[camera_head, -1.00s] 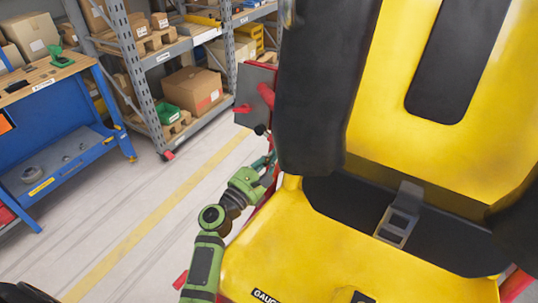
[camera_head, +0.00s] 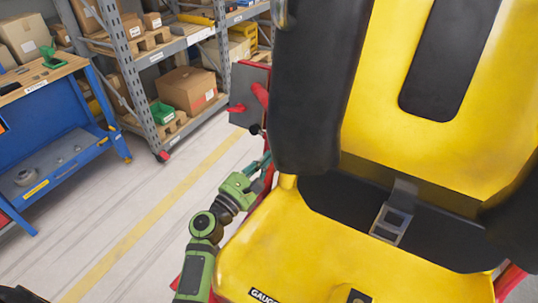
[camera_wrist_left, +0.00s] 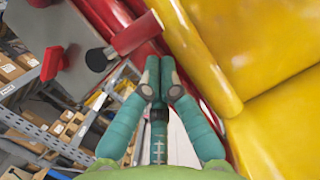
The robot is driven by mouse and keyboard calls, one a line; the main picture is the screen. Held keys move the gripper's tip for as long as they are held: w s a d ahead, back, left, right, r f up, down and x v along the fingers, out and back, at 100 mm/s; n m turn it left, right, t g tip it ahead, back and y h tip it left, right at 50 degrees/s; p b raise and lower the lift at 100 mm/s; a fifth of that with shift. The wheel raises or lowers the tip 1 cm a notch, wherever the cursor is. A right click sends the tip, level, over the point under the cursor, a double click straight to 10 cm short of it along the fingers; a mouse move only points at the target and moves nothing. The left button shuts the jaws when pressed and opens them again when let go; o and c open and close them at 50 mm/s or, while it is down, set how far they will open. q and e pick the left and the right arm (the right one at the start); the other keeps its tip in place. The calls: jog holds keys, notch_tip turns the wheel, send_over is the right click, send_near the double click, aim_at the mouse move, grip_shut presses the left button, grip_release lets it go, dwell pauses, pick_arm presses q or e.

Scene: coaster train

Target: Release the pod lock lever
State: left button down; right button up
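A red lever with a black ball knob (camera_head: 254,130) sits at a grey plate (camera_head: 243,112) on the left side of the yellow seat. In the left wrist view the red lever (camera_wrist_left: 136,34) ends in its black knob (camera_wrist_left: 97,60), up and left of my fingertips. My left gripper (camera_head: 262,162) is just below the knob in the head view. Its teal fingers (camera_wrist_left: 161,82) are drawn together at the tips in the left wrist view, with nothing seen between them. They look apart from the lever. My right gripper is in neither view.
The yellow seat (camera_head: 300,240) with black padding (camera_head: 310,95) and a buckle (camera_head: 390,222) fills the right. Red tubes (camera_wrist_left: 205,85) run close beside my fingers. A blue workbench (camera_head: 60,125) and shelves (camera_head: 147,95) stand left; the floor between is clear.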

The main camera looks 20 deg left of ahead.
pick_arm(q)
jog(key=v, duration=1)
